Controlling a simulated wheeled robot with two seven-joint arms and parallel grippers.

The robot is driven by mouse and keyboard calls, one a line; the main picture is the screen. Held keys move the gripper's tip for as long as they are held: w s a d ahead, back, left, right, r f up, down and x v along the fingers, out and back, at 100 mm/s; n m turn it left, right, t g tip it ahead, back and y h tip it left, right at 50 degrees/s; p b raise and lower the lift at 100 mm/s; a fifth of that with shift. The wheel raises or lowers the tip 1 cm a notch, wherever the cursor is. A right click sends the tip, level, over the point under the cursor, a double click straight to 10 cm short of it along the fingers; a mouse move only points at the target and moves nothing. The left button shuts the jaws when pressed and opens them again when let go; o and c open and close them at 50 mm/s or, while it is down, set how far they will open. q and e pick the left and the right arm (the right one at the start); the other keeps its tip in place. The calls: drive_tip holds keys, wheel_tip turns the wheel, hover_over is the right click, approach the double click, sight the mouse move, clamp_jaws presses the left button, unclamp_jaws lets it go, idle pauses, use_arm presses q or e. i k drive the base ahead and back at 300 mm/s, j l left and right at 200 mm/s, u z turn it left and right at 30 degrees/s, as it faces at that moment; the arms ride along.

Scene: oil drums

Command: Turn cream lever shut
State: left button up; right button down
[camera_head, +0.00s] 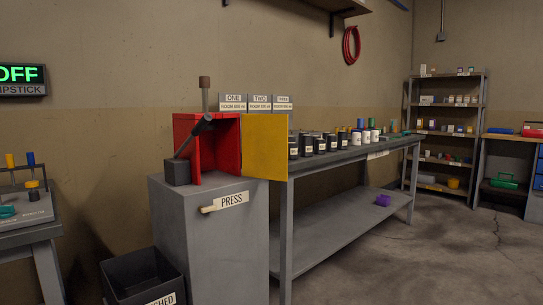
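The cream lever (209,209) is a short pale bar on the upper front of the grey press cabinet (215,255). It sticks out at the left end of a white label reading PRESS (232,200) and lies roughly level, tilted slightly. On the cabinet is a red open-fronted housing (228,150) with a yellow panel (265,146) swung out to the right. A grey arm with a brown knob (205,83) rises above the housing, and a dark block (177,172) sits at its left. Neither of my grippers is in view.
A black bin (140,275) stands on the floor at the cabinet's lower left. A grey workbench (345,155) with several black and white containers adjoins the right side. A side table (25,225) is at far left. Floor is open at lower right (430,260).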

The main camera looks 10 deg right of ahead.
sight(201, 209)
drive_tip(key=k+u, duration=0.2)
drive_tip(key=u, duration=0.3)
drive_tip(key=k+j+u, duration=0.1)
drive_tip(key=u, duration=0.35)
drive_tip(key=k+j+u, duration=0.2)
drive_tip(key=u, duration=0.3)
drive_tip(key=l+u, duration=0.3)
drive_tip(key=l, duration=0.95)
drive_tip(key=l+u, duration=0.3)
drive_tip(key=l, duration=0.95)
